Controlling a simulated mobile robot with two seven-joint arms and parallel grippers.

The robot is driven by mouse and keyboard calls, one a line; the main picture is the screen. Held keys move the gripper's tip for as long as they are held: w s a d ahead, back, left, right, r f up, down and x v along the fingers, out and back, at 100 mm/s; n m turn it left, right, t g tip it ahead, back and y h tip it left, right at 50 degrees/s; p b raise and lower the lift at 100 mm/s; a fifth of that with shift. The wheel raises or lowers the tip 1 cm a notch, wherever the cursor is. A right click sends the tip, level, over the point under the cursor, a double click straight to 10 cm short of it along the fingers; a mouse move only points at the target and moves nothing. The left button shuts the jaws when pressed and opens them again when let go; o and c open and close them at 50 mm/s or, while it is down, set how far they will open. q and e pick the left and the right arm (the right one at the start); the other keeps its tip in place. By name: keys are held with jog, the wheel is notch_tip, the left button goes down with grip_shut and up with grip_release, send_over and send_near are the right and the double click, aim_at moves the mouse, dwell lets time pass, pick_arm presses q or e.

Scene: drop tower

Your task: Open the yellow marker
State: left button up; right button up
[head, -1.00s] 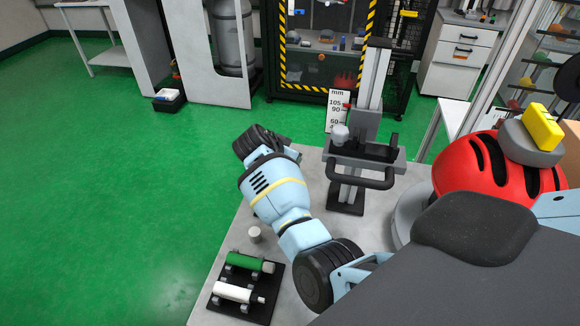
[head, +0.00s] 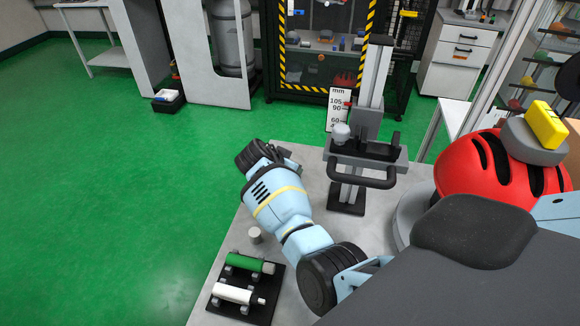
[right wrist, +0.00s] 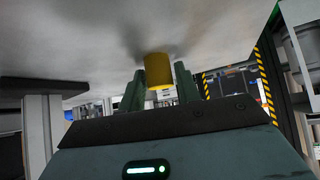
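In the right wrist view a short yellow cylinder (right wrist: 159,70), taken for part of the yellow marker, sits between the fingers of my right gripper (right wrist: 160,88). The fingers close against its sides, and its far end is near a pale surface. I cannot tell whether it is the cap, or whether it touches that surface. In the head view my right arm reaches over the table, and its gripper end (head: 286,158) is mostly hidden; no yellow marker shows there. My left gripper is not in view.
A black rack (head: 265,307) holds a green marker (head: 244,262) and a white marker (head: 233,293). A small grey cylinder (head: 254,235) stands beside it. The drop tower (head: 366,150) stands right of my right gripper, with a red helmet (head: 490,170) farther right.

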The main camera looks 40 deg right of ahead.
jog(key=shift+o, duration=1.4)
jog(key=shift+r, duration=0.2)
jog(key=shift+a+r, duration=0.15)
jog(key=shift+r, duration=0.1)
jog(key=p+v, duration=0.1)
jog(key=v, duration=1)
jog(key=shift+a+r, duration=0.2)
jog(key=shift+s+f, duration=0.1)
jog(key=shift+s, duration=0.05)
